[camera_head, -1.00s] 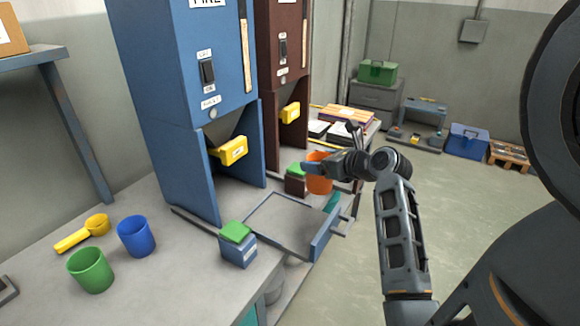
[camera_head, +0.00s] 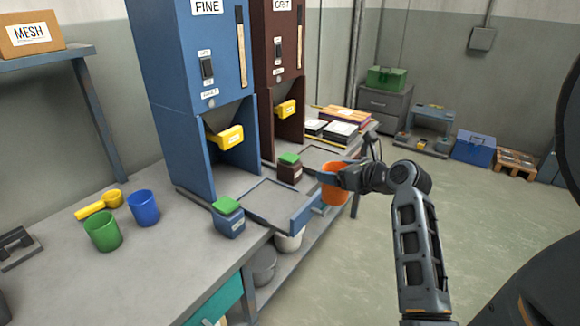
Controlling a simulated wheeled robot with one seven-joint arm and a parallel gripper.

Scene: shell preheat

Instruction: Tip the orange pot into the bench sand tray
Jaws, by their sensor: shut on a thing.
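The orange pot (camera_head: 337,192) is upright in my gripper (camera_head: 338,179), which is shut on it from the right. A dark finger crosses the front of the pot, and I cannot see inside it. The pot is near the bench's front edge, to the right of the small dark jar with a green lid (camera_head: 289,170). A shallow grey tray (camera_head: 268,188) lies below the blue FINE dispenser, and another (camera_head: 335,150) lies beside the brown GRIT one. I cannot tell which is the sand tray. The pot appears apart from the near tray.
The blue FINE dispenser (camera_head: 205,50) and brown GRIT dispenser (camera_head: 285,95) stand behind the trays. A blue box with a green lid (camera_head: 228,217) sits left of the near tray. Green (camera_head: 103,231) and blue (camera_head: 144,208) cups and a yellow scoop (camera_head: 98,207) are on the left bench.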

